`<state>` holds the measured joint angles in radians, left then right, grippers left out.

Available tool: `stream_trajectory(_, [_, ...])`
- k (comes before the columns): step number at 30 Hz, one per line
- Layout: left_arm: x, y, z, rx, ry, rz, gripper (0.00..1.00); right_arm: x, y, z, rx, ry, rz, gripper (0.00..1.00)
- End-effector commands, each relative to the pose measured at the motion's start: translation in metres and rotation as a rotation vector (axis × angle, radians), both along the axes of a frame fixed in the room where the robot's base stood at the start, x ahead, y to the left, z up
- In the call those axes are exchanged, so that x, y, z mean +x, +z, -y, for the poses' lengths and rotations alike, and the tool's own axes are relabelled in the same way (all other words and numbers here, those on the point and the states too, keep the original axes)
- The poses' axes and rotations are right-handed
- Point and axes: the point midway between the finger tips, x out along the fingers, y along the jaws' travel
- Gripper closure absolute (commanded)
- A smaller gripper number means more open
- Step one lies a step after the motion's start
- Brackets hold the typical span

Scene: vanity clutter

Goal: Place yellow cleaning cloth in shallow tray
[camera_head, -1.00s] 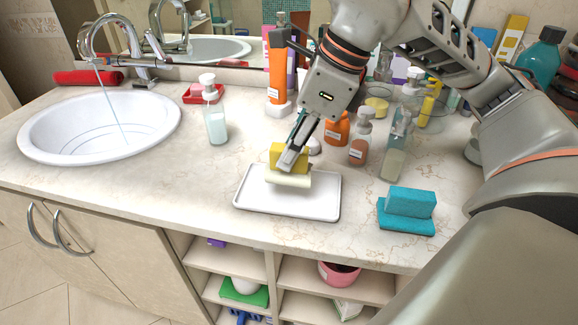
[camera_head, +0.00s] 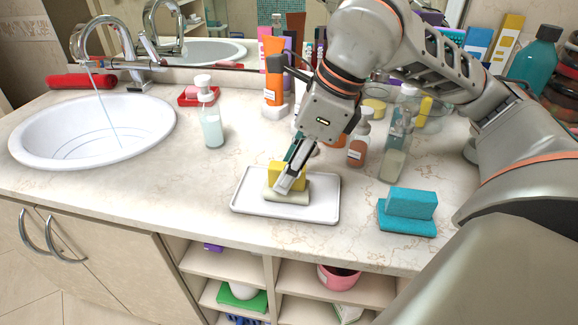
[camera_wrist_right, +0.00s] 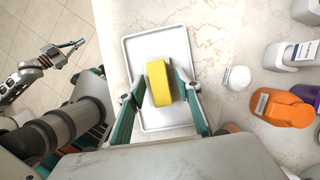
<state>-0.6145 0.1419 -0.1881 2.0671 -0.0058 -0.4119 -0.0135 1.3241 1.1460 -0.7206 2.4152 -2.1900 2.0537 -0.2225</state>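The yellow cleaning cloth (camera_head: 277,171), an upright yellow piece on a flat cream base, rests on the white shallow tray (camera_head: 322,212). The yellow piece (camera_wrist_right: 159,81) also shows in the right wrist view, inside the tray rim (camera_wrist_right: 152,32). My right gripper (camera_head: 285,184) is down at the cloth, with a finger on either side of it.
A teal sponge-like piece (camera_head: 408,211) stands right of the tray. Pump bottles (camera_head: 358,142) and an orange bottle (camera_wrist_right: 283,108) crowd behind it. A soap dispenser (camera_head: 210,118) and the sink (camera_head: 95,128) are to the left. The counter left of the tray is clear.

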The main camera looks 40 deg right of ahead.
Motion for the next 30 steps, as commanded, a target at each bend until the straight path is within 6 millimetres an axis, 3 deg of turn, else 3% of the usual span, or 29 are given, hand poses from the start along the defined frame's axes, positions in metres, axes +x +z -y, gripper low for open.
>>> stream_trajectory(5, [0.003,0.005,0.000,-0.001,0.000,0.007,1.00,-0.003,0.015,0.004,0.000,-0.001,0.007,0.66])
stream_trajectory(18, [0.008,0.026,0.005,-0.024,0.003,0.025,1.00,-0.027,0.095,0.024,0.001,-0.002,0.008,0.66])
stream_trajectory(24, [0.002,0.023,0.008,-0.031,0.001,0.011,1.00,-0.033,0.111,0.029,0.001,-0.001,0.003,0.66])
stream_trajectory(30, [-0.005,0.017,0.008,-0.031,0.001,-0.004,1.00,-0.034,0.112,0.030,0.000,0.000,0.000,0.66])
